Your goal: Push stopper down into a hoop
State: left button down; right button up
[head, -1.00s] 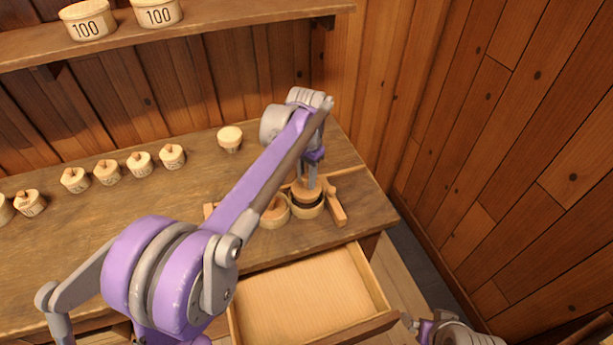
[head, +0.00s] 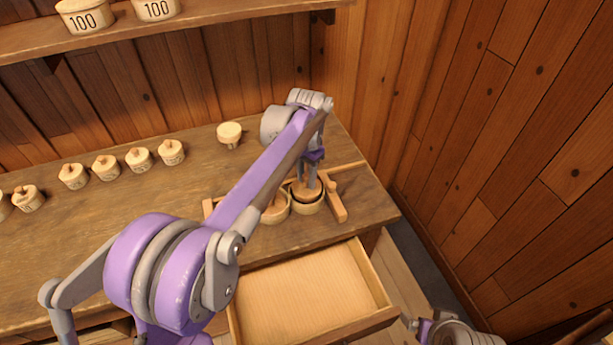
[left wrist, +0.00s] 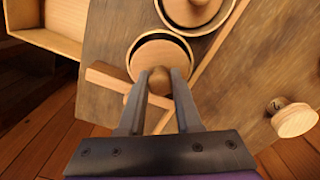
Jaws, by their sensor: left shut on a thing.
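My left gripper (head: 312,180) is shut on the knob of a round wooden stopper (head: 303,190). The stopper sits inside the mouth of a pale hoop (head: 309,208) on the bench. In the left wrist view the fingers (left wrist: 155,78) pinch the knob, and the stopper's disc (left wrist: 160,52) shows a dark crescent gap to the hoop's rim on its far side. A second hoop (head: 276,217) stands just to the left, with another knobbed stopper in it, partly hidden by my arm. My right gripper (head: 411,322) is at the bottom edge, small and partly cut off.
A wooden bar frame (head: 337,204) lies beside the hoops. An open, empty drawer (head: 310,290) juts out below. A loose spool-like piece (head: 229,133) stands behind, and several knobbed pots (head: 139,160) line the bench's left. Tubs marked 100 (head: 85,18) stand on a shelf.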

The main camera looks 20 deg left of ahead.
pick_arm(q)
jog(key=shift+f, duration=0.15)
jog(key=shift+f+b, duration=0.45)
jog(key=shift+f, duration=0.25)
jog(key=shift+f, duration=0.2)
dwell(0.5)
jog(key=shift+c, duration=0.6)
grip_release()
jog(key=shift+r, duration=0.1)
jog(key=shift+r+p, duration=0.4)
jog(key=shift+r, duration=0.3)
dwell(0.4)
